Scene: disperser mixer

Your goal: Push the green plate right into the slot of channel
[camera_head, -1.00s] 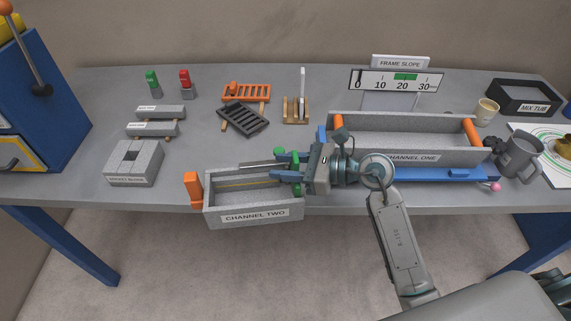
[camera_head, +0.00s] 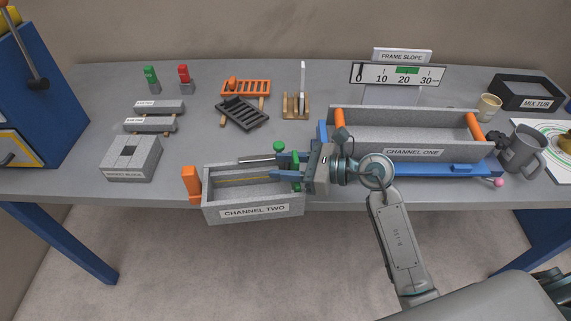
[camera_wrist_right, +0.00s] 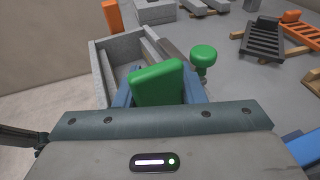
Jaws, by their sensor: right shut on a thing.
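The grey trough labelled channel two (camera_head: 253,211) sits at the table's front edge, with a pale wall and a yellow line inside. My right gripper (camera_head: 287,168) is at its right end, shut on the green plate (camera_head: 296,160). In the right wrist view the green plate (camera_wrist_right: 157,84) stands between the blue fingers, in front of the trough's end (camera_wrist_right: 104,62). The fingers and plate cover the slot, so how deep the plate sits cannot be told. A green knob (camera_head: 279,146) is just behind the gripper, on a rod beside the trough. My left gripper is not in view.
An orange plate (camera_head: 192,184) stands at channel two's left end. Channel one (camera_head: 400,140), in its blue frame, is close to my right gripper. A grey block (camera_head: 133,158) and black rack (camera_head: 243,112) lie behind. The table's front edge is close.

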